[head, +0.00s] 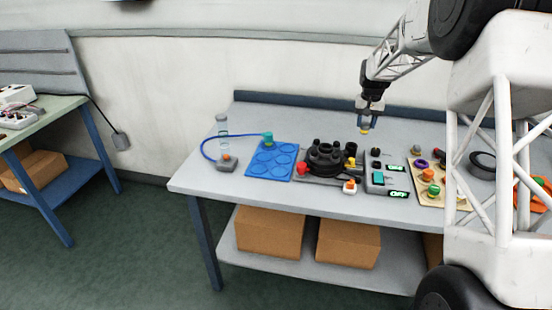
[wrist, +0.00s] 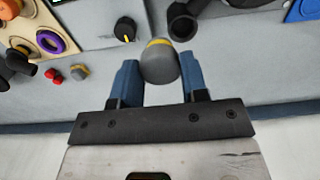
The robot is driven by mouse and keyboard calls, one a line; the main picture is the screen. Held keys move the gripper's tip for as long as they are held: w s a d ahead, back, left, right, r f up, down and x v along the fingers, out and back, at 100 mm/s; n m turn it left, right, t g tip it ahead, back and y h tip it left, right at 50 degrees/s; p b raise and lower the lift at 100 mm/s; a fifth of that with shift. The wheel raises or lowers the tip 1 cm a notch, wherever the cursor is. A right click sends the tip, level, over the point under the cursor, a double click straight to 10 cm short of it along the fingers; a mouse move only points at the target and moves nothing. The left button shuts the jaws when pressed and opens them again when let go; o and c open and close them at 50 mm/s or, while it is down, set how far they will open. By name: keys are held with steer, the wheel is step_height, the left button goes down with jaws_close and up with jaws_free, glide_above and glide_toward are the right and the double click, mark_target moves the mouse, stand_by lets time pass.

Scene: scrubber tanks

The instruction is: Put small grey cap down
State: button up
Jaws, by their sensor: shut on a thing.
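My gripper (head: 369,112) hangs above the back part of the grey bench, behind the instrument boxes. It is shut on a small grey cap (wrist: 159,64) with a yellow band, which sits between the blue fingers in the wrist view. In the head view only the cap's yellowish lower part (head: 364,131) shows clearly below the fingers. The cap is held in the air, apart from the bench top (head: 222,182).
A black round fixture (head: 325,158) stands below left of my gripper, with a blue mat (head: 270,161) further left. A box with a black knob (wrist: 125,29) and a board with coloured rings (head: 430,189) lie to the right. Another grey cap (wrist: 79,72) stands nearby.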

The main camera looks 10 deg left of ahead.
steer(key=s+d+r, duration=0.2)
steer(key=s+r, duration=0.1)
steer(key=s, duration=0.4)
steer(key=s+a+f, duration=0.3)
steer(key=s+a, duration=0.3)
steer(key=a, duration=0.4)
steer(key=s+a+f, duration=0.4)
steer(key=s+a, duration=0.3)
steer(key=a, duration=0.4)
steer(key=s+a+f, duration=0.3)
steer(key=s+a, duration=0.4)
steer(key=a, duration=0.3)
steer(key=shift+s+a+f, duration=0.2)
steer(key=shift+s+a, duration=0.05)
steer(key=shift+a, duration=0.05)
steer(key=shift+w, duration=0.15)
steer(key=w+a, duration=0.2)
steer(key=w, duration=0.2)
steer(key=w+a+f, duration=0.1)
steer(key=w+a, duration=0.2)
steer(key=w, duration=0.2)
steer(key=w+a, duration=0.2)
steer(key=w, duration=0.2)
steer(key=shift+w+a+f, duration=0.25)
steer(key=shift+w+a, duration=0.05)
steer(key=shift+w, duration=0.1)
steer(key=shift+f, duration=1.75)
steer(key=shift+f, duration=0.15)
